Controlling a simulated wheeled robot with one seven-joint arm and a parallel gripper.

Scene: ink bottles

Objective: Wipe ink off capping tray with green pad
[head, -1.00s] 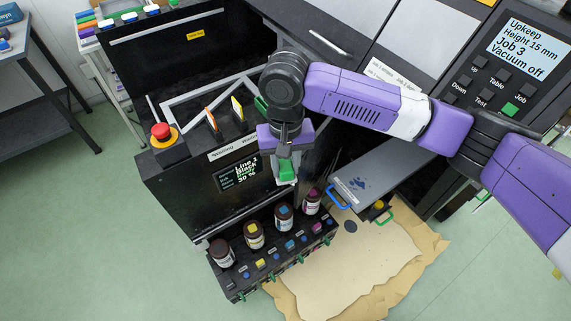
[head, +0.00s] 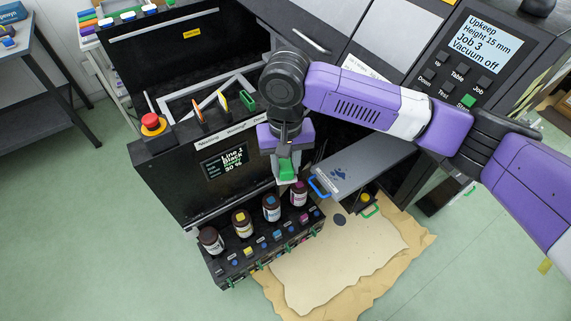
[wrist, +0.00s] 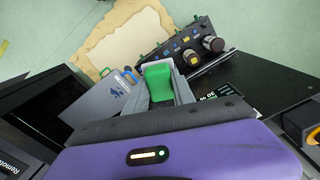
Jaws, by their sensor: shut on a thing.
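My gripper (head: 286,172) is shut on the green pad (head: 287,169), which hangs below the jaws with its lower part showing. The wrist view shows the pad (wrist: 158,80) between the two grey fingers. The grey capping tray (head: 372,168) sticks out to the right of the pad, with a blue handle (head: 319,187) at its front end. Dark blue ink (head: 338,174) marks its top near that end. The tray (wrist: 90,106) and ink (wrist: 117,93) also show left of the pad in the wrist view. Pad and tray look apart.
A rack of dark ink bottles (head: 271,208) stands below my gripper, close to the pad. A black machine panel with a display (head: 225,160) and a red button (head: 152,123) is at left. A green handle (head: 370,211) sits below the tray. Stained paper (head: 340,260) covers the floor.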

